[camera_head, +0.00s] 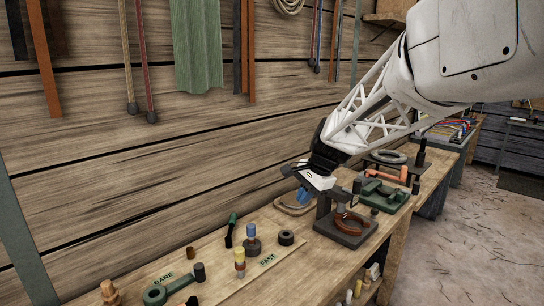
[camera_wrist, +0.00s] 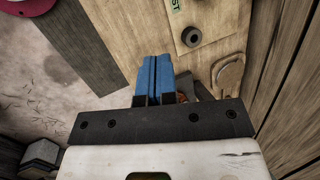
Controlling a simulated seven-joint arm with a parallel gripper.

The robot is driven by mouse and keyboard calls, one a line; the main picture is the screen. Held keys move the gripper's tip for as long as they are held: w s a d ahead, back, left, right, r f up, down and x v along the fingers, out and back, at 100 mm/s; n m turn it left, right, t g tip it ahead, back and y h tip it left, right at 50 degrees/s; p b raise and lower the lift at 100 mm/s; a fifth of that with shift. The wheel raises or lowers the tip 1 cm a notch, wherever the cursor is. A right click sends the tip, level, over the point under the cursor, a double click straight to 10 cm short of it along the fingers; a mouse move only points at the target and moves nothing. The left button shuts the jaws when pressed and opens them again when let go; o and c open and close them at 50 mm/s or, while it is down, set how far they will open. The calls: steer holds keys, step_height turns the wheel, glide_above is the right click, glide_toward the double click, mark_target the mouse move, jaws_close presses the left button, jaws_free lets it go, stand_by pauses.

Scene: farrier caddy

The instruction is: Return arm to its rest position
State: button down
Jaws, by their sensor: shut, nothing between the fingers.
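My gripper (camera_head: 304,198) is at the end of my white lattice arm, which reaches in from the upper right over the wooden bench (camera_head: 115,295). In the wrist view its two blue fingers (camera_wrist: 153,78) are pressed together with nothing between them. In the head view the gripper hangs above the bench, close to a dark stand holding a brown horseshoe-like ring (camera_head: 350,223). Whether it touches the stand cannot be told.
A board marked BARE and FAST (camera_head: 268,260) carries several pegs and a dark ring (camera_head: 286,237). A tan curved piece (camera_head: 292,208) lies beside the gripper. Green and orange tools (camera_head: 384,195) stand to the right. The plank wall is behind; open floor (camera_head: 470,235) is at right.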

steer(key=s+d+f+n+h, duration=0.1)
steer(key=s+d+n, duration=0.2)
steer(key=s, duration=0.9)
steer(key=s+d+f+n+h, duration=0.1)
steer(key=s+d+n+h, duration=0.1)
steer(key=s, duration=1)
steer(key=s+d+f+n+t+h, duration=0.1)
steer(key=s+d+n, duration=0.3)
steer(key=s, duration=0.8)
steer(key=shift+s+d+n, duration=0.2)
steer(key=shift+d+n, duration=0.15)
steer(key=shift+n, duration=0.05)
